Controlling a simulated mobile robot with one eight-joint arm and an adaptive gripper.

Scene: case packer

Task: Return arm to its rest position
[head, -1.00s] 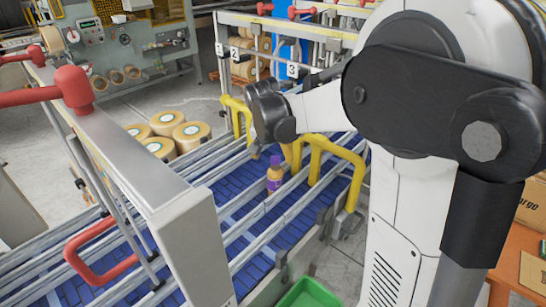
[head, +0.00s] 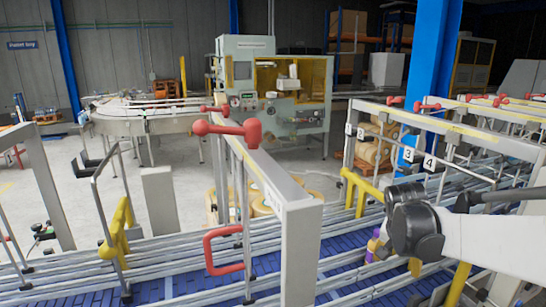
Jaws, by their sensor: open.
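My gripper (head: 413,262) is at the right of the head view, at the end of my white and dark arm. It is open and points down over the blue conveyor lanes. Its dark body hides most of its fingers; one yellowish fingertip shows below. A small purple bottle (head: 373,246) stands on a lane just left of the gripper, partly hidden by it. I cannot tell the exact gap between them, and nothing shows held in the gripper.
Metal rails line the blue conveyor (head: 190,287). A grey post frame with a red knob (head: 250,132) and a red handle (head: 222,251) stands left of the gripper. Yellow guards (head: 360,190) rise near the lanes. A machine (head: 275,95) stands behind on open floor.

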